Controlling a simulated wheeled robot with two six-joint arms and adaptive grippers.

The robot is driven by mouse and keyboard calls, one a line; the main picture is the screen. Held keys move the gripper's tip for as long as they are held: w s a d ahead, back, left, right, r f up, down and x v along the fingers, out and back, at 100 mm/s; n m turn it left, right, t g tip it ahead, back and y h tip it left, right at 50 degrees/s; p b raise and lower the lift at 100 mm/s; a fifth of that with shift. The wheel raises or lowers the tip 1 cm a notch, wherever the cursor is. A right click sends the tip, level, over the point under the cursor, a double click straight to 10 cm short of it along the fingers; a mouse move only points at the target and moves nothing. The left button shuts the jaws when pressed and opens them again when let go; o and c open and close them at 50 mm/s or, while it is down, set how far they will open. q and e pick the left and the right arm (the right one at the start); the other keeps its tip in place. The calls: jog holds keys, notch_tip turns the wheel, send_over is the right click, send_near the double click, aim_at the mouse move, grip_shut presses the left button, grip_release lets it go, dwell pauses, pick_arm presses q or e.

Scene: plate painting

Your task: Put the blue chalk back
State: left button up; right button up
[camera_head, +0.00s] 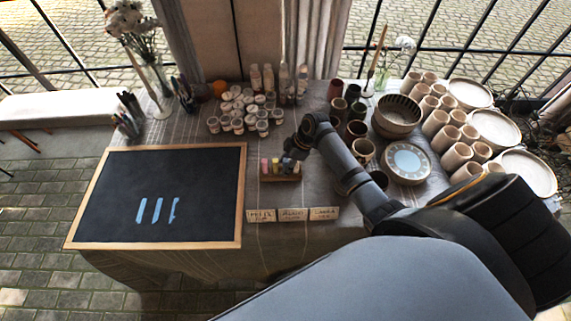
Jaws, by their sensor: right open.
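A small wooden chalk holder (280,178) stands near the table's front edge, just right of the blackboard. Several short coloured chalks (269,167) stand upright in it, pink and yellow ones among them. My right gripper (290,157) is open, low over the right part of the holder, and hides some of what stands there. I cannot clearly make out the blue chalk; it is too small or hidden by the gripper. The framed blackboard (110,190) lies on the table with three blue strokes (157,210) on it. My left gripper is out of view.
Paint jars (238,110) crowd the table behind the gripper. Three label cards (292,215) lie along the front edge.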

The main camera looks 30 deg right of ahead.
jog(key=shift+r, duration=0.15)
jog(key=b+v, duration=0.1)
jog(key=v, duration=1)
jog(key=shift+d, duration=0.1)
jog(key=shift+d+r, duration=0.1)
jog(key=shift+r, duration=0.4)
